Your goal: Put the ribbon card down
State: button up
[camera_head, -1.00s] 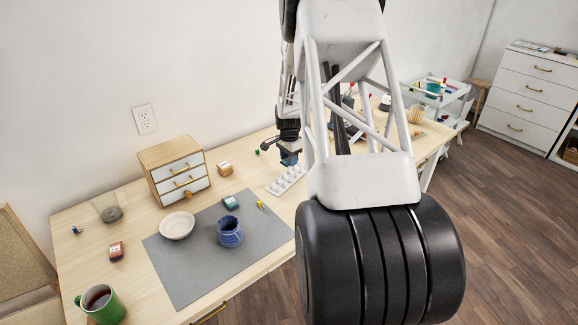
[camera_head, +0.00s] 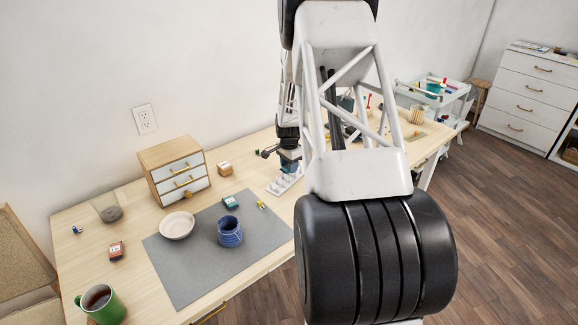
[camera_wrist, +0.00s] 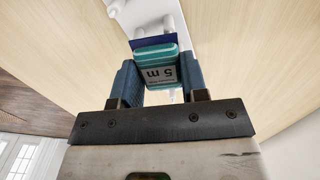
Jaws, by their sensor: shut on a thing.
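The ribbon card (camera_wrist: 156,70), teal with a dark blue back and a pale label reading "5 m", is between the two blue fingers of my gripper (camera_wrist: 160,84). The gripper is shut on it. In the head view my gripper (camera_head: 289,160) is low over the white pegged rack (camera_head: 285,186). The rack also shows beyond the card in the wrist view (camera_wrist: 140,12). My arm covers part of this area, and I cannot tell whether the card touches the rack.
A grey mat (camera_head: 185,275) left of the rack bears a cream bowl (camera_head: 177,226), a blue mug (camera_head: 230,233) and another teal card (camera_head: 230,202). A small drawer box (camera_head: 172,170) and wooden block (camera_head: 225,169) stand behind. Bare tabletop lies between mat and rack.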

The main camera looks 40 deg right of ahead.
jog(key=shift+f, duration=0.2)
jog(key=o, duration=0.9)
jog(key=shift+r, duration=0.1)
notch_tip(320, 180, up, 12)
jog(key=shift+r, duration=0.15)
dwell(0.6)
